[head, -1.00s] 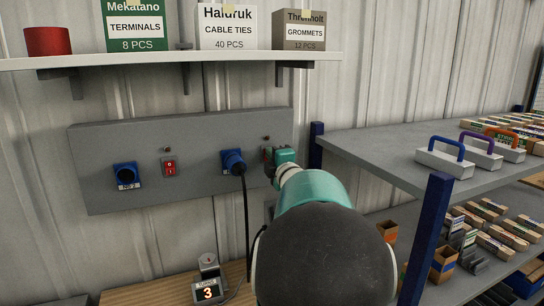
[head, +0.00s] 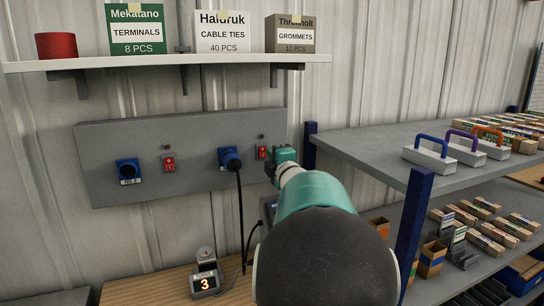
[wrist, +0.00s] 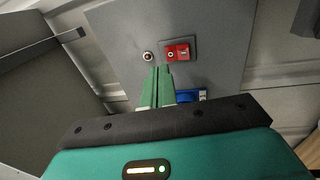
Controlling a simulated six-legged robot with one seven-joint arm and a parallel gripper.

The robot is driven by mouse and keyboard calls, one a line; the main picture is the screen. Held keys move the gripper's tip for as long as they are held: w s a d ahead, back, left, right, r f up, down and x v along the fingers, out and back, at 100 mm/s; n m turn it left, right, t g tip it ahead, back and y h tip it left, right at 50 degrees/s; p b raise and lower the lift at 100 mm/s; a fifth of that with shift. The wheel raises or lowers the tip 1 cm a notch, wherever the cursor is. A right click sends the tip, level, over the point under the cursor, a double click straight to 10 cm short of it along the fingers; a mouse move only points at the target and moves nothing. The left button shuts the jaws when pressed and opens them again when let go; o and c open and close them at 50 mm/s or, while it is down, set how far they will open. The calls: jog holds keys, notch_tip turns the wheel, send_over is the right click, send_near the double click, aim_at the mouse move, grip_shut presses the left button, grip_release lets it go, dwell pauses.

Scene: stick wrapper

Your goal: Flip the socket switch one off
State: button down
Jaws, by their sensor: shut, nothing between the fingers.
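A red switch (head: 262,152) sits on the grey wall panel (head: 205,178), right of a blue socket (head: 229,158) with a plug and black cable. The switch also shows in the wrist view (wrist: 178,52), with white marks on it; its rocker position is too small to tell. My gripper (head: 271,168) is just right of and below the switch in the head view. In the wrist view my green fingers (wrist: 157,70) are together and empty, tips slightly left of and below the switch; contact is not visible.
Another red switch (head: 169,163) and a blue socket labelled NO 2 (head: 128,172) are at the panel's left. A shelf (head: 160,64) with boxes hangs above. A meter (head: 204,283) showing 3 stands below. A blue rack post (head: 413,225) is at right.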

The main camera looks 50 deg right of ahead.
jog(key=r+v, duration=0.2)
jog(key=v, duration=0.7)
jog(key=shift+a, duration=0.2)
